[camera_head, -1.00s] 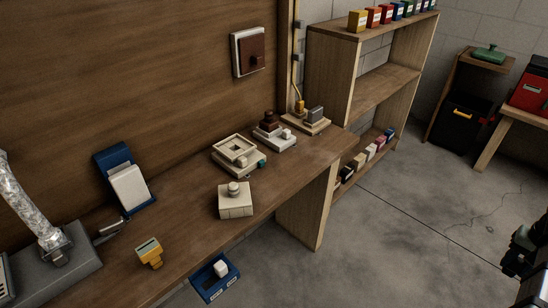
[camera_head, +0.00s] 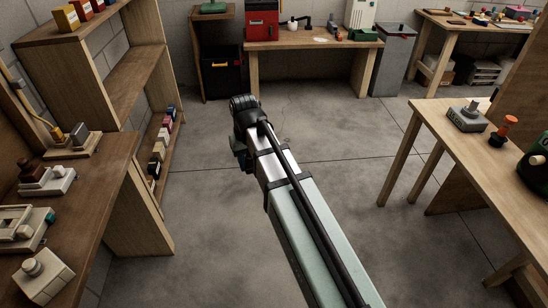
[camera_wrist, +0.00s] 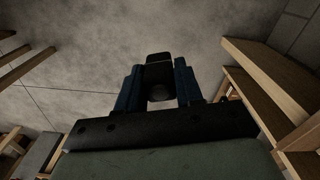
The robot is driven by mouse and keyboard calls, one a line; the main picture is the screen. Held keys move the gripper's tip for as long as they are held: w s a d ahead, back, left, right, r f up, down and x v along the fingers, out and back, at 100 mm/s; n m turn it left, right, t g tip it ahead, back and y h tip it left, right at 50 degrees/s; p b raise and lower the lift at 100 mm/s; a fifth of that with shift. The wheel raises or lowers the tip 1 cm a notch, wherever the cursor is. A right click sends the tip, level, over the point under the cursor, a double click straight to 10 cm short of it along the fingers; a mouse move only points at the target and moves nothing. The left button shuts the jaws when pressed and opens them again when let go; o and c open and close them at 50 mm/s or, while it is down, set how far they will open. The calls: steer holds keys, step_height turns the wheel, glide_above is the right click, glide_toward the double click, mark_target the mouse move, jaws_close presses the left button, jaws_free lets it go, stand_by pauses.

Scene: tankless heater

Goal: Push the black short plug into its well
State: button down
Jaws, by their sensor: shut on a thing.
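In the wrist view my gripper (camera_wrist: 158,78) is shut, with its two dark blue fingers on either side of a black piece (camera_wrist: 158,62). This piece looks like the black short plug; a round dark part shows below its flat end. The gripper is in the air above bare grey floor, apart from any bench. I cannot make out which opening is the plug's well.
A wooden bench (camera_head: 93,215) with several small fixtures stands at the left, beside a shelf unit (camera_head: 118,88). Another bench (camera_head: 450,150) at the right holds a grey block (camera_head: 467,118) and a red-topped black piece (camera_head: 503,130). The floor between is clear.

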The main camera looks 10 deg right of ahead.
steer(key=s+a+r+n, duration=0.1)
steer(key=s+a+n, duration=0.25)
steer(key=a, duration=1.15)
steer(key=s+a+r+n, duration=0.2)
steer(key=s+a, duration=0.2)
steer(key=a, duration=1.1)
steer(key=n, duration=0.7)
glide_toward(15, 227)
steer(key=w+a+r, duration=0.2)
steer(key=a, duration=0.4)
steer(key=shift+w+d+r+n, duration=0.15)
steer(key=shift+d+n, duration=0.25)
steer(key=shift+n, duration=0.65)
steer(key=shift+f, duration=2.45)
steer(key=shift+f, duration=0.2)
steer(key=shift+f, duration=1.5)
